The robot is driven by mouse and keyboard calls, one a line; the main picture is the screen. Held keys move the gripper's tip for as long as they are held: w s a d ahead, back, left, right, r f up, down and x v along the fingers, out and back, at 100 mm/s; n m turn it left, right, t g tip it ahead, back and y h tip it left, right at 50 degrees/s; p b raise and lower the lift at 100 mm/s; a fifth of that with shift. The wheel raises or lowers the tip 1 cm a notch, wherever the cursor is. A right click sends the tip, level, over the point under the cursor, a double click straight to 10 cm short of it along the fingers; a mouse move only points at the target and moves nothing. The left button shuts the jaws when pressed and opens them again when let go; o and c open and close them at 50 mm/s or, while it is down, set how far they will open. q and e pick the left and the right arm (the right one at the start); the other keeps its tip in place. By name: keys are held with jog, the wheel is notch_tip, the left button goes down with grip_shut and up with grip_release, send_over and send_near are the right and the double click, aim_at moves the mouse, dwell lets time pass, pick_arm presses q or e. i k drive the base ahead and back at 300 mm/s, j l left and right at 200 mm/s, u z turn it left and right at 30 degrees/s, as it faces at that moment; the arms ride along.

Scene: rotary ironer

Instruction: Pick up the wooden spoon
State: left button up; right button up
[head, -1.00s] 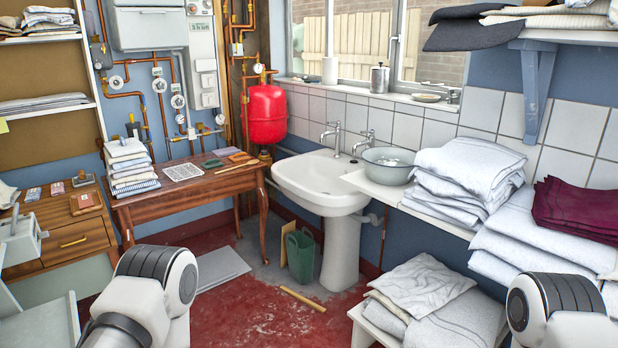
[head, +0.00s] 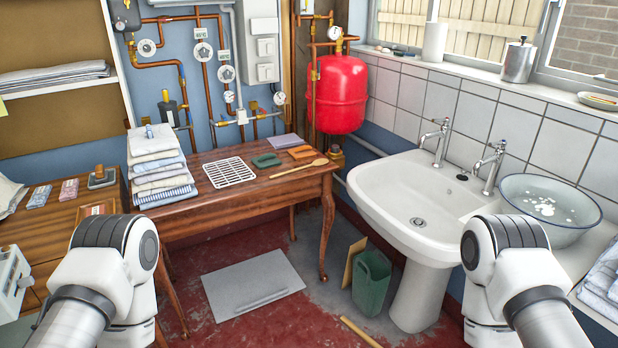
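The wooden spoon (head: 299,168) lies on the wooden table (head: 236,199), near its right end in the head view. Its bowl points right and its handle points left. It lies in front of a green item (head: 266,160) and an orange item (head: 301,152), and to the right of a white rack (head: 229,172). Both my arms show at the bottom of the head view, one left and one right. Both grippers are out of view, so their state is hidden. Neither visible arm part touches the table or the spoon.
A stack of folded cloths (head: 160,163) stands on the table's left part. A white pedestal sink (head: 421,207) stands to the right, with a green watering can (head: 371,282) beside its foot. A grey panel (head: 252,285) lies on the red floor before the table.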

aim_at(319, 161)
jog(key=i+z, duration=0.1)
jog(key=z, duration=0.4)
jog(key=j+z, duration=0.15)
jog(key=z, duration=0.35)
jog(key=i+j+z, duration=0.1)
jog(key=z, duration=0.4)
jog(key=j+u, duration=0.1)
jog(key=u, duration=1.35)
jog(key=i+j+z, duration=0.25)
jog(key=i+j, duration=0.25)
jog(key=i+j+z, duration=0.25)
jog(key=i+j, duration=0.35)
jog(key=i, duration=0.1)
